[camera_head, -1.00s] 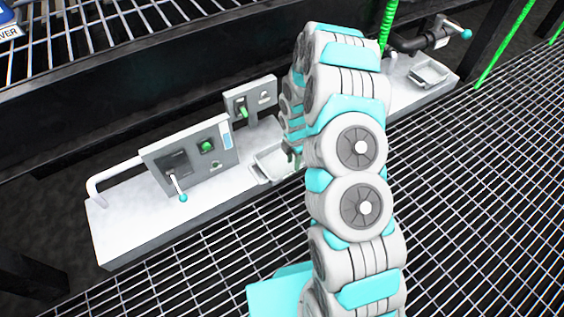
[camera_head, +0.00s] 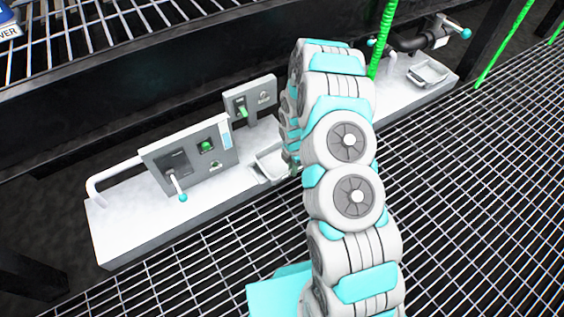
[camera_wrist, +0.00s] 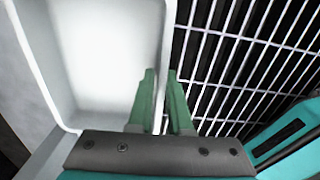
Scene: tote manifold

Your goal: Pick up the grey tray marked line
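A pale grey tray (camera_head: 268,163) sits on the white ledge, just left of my arm in the head view; its right end is hidden by the arm. I cannot read a mark on it. In the wrist view the tray (camera_wrist: 100,55) fills the left side, empty, with its right wall running down the middle. My gripper (camera_wrist: 161,73) has its two green fingers apart, one on each side of that wall. I cannot tell whether either finger touches it. In the head view my gripper is mostly hidden behind the arm.
A panel with a lever and green switch (camera_head: 187,158) and a smaller panel (camera_head: 250,97) stand left of the tray. A second tray (camera_head: 430,73) lies farther right by a dark pipe (camera_head: 415,42). Open floor grating (camera_head: 470,190) lies in front.

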